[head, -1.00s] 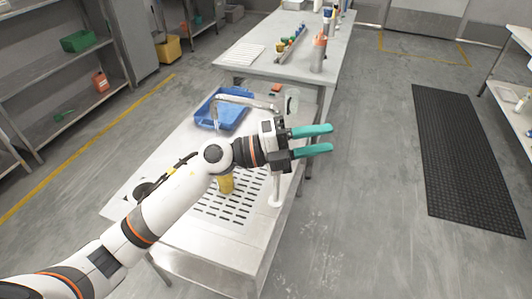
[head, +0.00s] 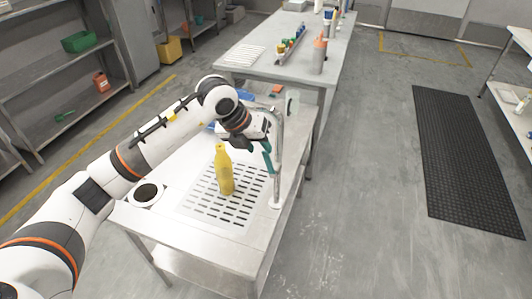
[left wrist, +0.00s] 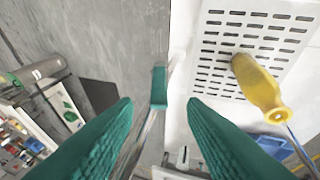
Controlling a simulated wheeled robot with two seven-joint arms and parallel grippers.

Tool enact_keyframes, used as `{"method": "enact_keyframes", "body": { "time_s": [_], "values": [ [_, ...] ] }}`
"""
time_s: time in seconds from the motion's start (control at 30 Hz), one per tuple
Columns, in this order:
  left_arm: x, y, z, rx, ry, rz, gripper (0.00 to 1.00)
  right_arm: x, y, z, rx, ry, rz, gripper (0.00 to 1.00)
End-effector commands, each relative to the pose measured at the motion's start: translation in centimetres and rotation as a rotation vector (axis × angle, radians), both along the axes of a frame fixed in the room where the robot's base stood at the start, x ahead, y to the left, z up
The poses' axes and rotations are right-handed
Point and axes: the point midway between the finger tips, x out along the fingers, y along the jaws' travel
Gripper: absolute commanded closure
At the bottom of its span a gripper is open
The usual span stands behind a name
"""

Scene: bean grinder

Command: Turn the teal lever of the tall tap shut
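The tall chrome tap (head: 279,140) rises from the right edge of the steel sink table, and my left arm hides most of its spout. My left gripper (head: 268,172) points down close beside the tap's post. In the left wrist view, the teal lever (left wrist: 158,88) lies between and just beyond the two teal fingertips. My left gripper (left wrist: 162,106) is open there, with a gap on both sides of the lever, and the tap's metal post shows behind it. My right gripper is not in view. Whether water runs is hidden.
A yellow bottle (head: 224,174) stands on the slotted drain area left of the tap; it also shows in the left wrist view (left wrist: 258,85). A blue tray (head: 246,94) is mostly hidden behind my arm. A second table (head: 262,60) holds bottles farther back.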

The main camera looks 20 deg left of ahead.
Motion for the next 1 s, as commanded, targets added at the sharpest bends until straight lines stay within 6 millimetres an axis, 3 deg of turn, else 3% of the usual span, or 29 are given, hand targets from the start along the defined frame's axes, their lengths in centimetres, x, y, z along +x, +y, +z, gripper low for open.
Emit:
{"method": "enact_keyframes", "body": {
  "time_s": [0.3, 0.7, 0.77, 0.93, 1.0],
  "values": [
    [1.9, -1.4, -4.4, -0.003, 0.002, -0.002, 0.62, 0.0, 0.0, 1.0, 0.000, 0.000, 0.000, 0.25],
    [2.2, -1.6, -5.3, -0.001, 0.000, -0.002, 0.62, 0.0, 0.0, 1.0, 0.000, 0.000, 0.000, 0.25],
    [2.2, -1.6, -5.3, -0.001, 0.000, -0.002, 0.68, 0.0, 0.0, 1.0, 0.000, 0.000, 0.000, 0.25],
    [2.2, -1.6, -5.3, -0.001, 0.000, -0.002, 0.96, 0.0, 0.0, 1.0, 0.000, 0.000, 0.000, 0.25],
    [2.2, -1.6, -5.3, -0.001, 0.000, -0.002, 1.00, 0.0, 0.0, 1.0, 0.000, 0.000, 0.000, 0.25]
  ]
}}
